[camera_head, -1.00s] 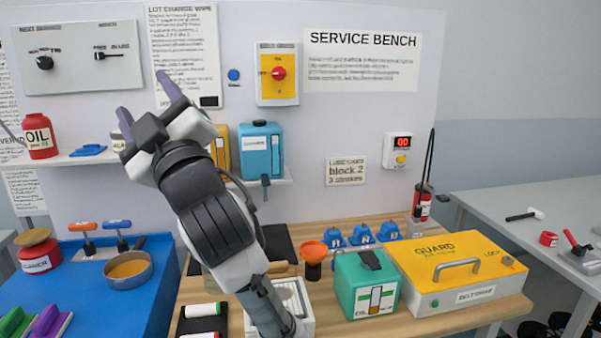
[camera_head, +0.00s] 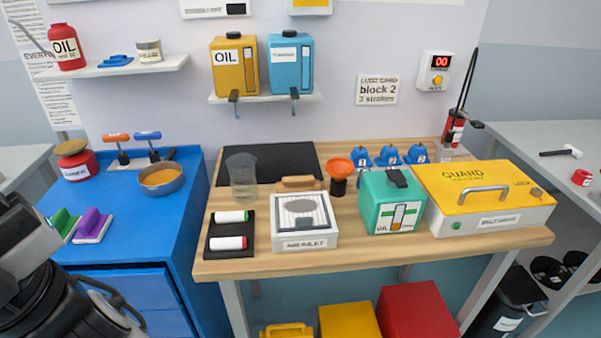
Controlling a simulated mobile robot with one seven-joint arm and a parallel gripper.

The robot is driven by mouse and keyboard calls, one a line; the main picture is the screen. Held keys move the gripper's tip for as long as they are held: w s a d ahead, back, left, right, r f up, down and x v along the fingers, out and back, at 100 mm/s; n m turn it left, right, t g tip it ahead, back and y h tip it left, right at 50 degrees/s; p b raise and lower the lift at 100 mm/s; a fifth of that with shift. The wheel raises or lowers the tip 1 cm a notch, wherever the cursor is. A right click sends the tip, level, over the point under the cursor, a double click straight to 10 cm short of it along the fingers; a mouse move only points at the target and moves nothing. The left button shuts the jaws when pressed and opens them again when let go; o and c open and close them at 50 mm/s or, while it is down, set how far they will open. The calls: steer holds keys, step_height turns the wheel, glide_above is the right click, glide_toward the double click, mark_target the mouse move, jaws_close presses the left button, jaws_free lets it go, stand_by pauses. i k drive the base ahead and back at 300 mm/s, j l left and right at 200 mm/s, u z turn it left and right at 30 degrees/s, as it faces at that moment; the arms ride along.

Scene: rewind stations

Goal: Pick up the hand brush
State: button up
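A wooden-handled piece that looks like the hand brush (camera_head: 298,183) lies on the wooden bench, just behind the white air inlet box (camera_head: 305,243). Only its tan top shows; the box hides its lower part, so bristles cannot be seen. My arm (camera_head: 40,285) fills the lower left corner, in front of the blue cabinet. My gripper is outside the picture, so its fingers cannot be seen.
On the bench, a clear beaker (camera_head: 241,176) stands left of the brush, an orange funnel (camera_head: 339,168) right of it. A black tray with rollers (camera_head: 230,258), a green oil box (camera_head: 390,205) and the yellow guard box (camera_head: 480,180) stand nearby. A black mat (camera_head: 262,157) lies behind.

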mark_target(307, 183)
steer(key=i+z, duration=0.65)
steer(key=i, duration=0.2)
